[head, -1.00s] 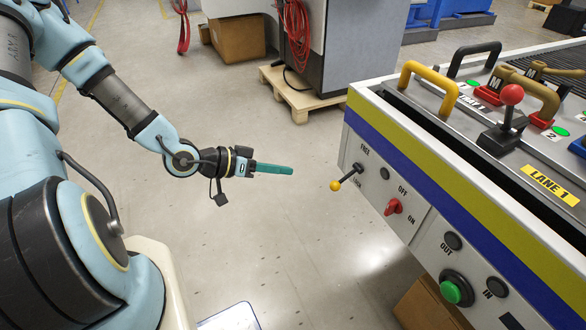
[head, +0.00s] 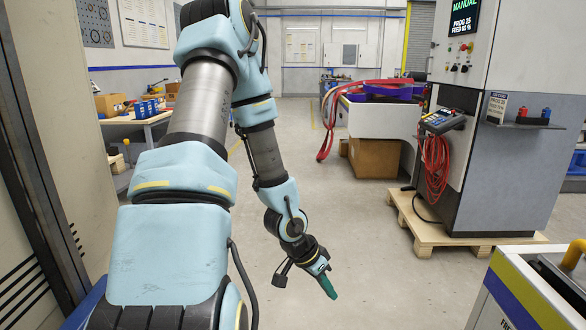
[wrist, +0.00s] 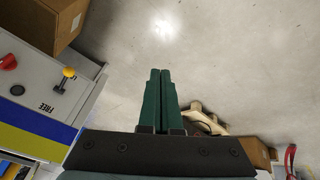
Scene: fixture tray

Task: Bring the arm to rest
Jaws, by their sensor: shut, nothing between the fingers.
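My gripper (head: 328,287) hangs at the end of my arm in the head view, pointing down and slightly right over the bare floor. In the wrist view its two green fingers (wrist: 159,95) lie side by side, shut with nothing between them. No object touches the gripper. My arm reaches down through the middle of the head view, clear of the machines.
The fixture bench (head: 517,290) with its blue and yellow stripes stands at the lower right; its yellow-knobbed lever (wrist: 68,72) shows in the wrist view. A control cabinet (head: 500,165) stands on a wooden pallet (head: 455,235). The concrete floor (head: 400,285) between is free.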

